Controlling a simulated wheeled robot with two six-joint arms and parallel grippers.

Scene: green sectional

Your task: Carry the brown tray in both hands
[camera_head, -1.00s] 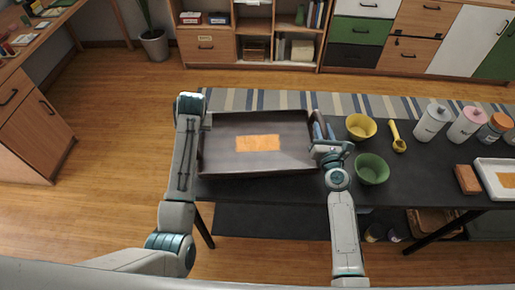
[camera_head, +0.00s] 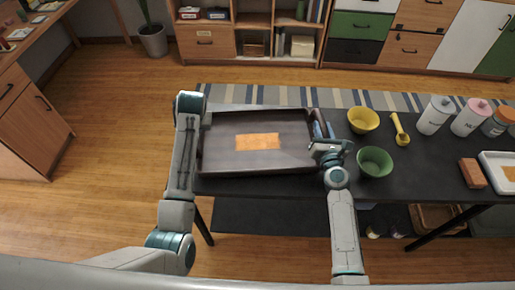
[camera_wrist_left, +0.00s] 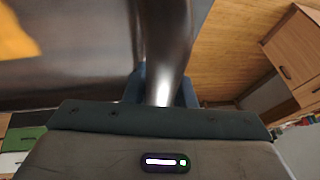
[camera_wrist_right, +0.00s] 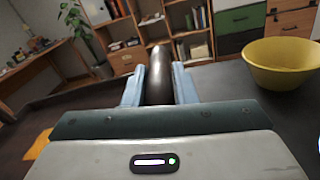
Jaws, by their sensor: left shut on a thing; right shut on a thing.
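The brown tray (camera_head: 218,150) is a dark rectangular tray with raised rims and an orange patch (camera_head: 257,141) on its floor. It is at the left end of the black table in the head view. My right gripper (camera_head: 322,140) is shut on the tray's right rim, and the right wrist view shows the dark rim (camera_wrist_right: 159,75) between its fingers. My left gripper is shut on the left rim (camera_wrist_left: 167,50), seen between its fingers (camera_wrist_left: 163,88) in the left wrist view. In the head view my left arm hides its fingertips. I cannot tell whether the tray touches the table.
Right of the tray on the black table (camera_head: 430,165) are a green bowl (camera_head: 374,162), a yellow bowl (camera_head: 363,120), a yellow scoop (camera_head: 400,130), several bottles (camera_head: 435,115), a brown block (camera_head: 472,173) and a white tray (camera_head: 490,160). The green bowl is close to my right gripper.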

